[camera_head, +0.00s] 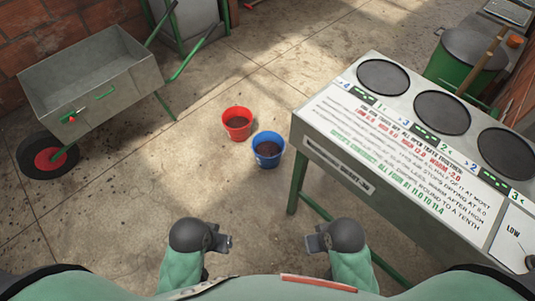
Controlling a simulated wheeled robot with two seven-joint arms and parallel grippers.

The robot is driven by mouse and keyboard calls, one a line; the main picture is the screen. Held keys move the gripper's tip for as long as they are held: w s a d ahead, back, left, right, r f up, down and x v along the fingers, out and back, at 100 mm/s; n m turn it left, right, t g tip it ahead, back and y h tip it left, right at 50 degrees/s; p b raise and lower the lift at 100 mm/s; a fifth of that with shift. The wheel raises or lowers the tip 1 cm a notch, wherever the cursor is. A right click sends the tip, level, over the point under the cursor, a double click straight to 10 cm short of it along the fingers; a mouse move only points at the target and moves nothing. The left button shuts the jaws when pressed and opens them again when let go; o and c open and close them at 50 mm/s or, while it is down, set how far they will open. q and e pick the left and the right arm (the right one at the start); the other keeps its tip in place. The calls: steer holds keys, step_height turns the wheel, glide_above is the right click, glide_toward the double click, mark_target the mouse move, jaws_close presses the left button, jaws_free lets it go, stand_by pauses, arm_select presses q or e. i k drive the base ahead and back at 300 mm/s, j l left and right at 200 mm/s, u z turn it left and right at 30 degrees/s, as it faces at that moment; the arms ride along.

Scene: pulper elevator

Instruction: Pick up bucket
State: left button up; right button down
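A red bucket (237,132) and a blue bucket (267,160) stand upright on the concrete floor near the middle of the camera_head view. The blue one is nearer to me and slightly right of the red one. Both have dark insides, and I cannot tell what they hold. My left gripper (225,243) and my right gripper (316,241) are close to my body at the bottom of the view. Both are well short of the buckets and touch neither. The fingers are too small to show whether they are open or shut.
A grey wheelbarrow (95,85) stands at the left. A bench (365,160) with round dark plates and printed text fills the right, its green leg just right of the blue bucket. A green drum (468,65) stands behind it. The floor (200,190) before the buckets is clear.

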mark_target(269, 146)
steer(key=j+z, duration=0.1)
steer(key=z, duration=0.25)
steer(key=i+j+z, duration=0.1)
steer(key=z, duration=0.3)
steer(key=j+z, duration=0.1)
steer(key=z, duration=0.25)
steer(key=j+z, duration=0.2)
steer(key=j, duration=0.3)
steer(key=j+z, duration=0.15)
steer(key=j, duration=0.3)
steer(key=j+z, duration=0.2)
steer(key=j, duration=0.3)
steer(key=k+j+z, duration=0.2)
steer(key=j, duration=0.25)
steer(key=j+z, duration=0.2)
steer(key=j, duration=0.3)
steer(key=k+j, duration=0.1)
steer(key=j, duration=0.25)
steer(key=k+j, duration=0.15)
steer(key=j, duration=0.2)
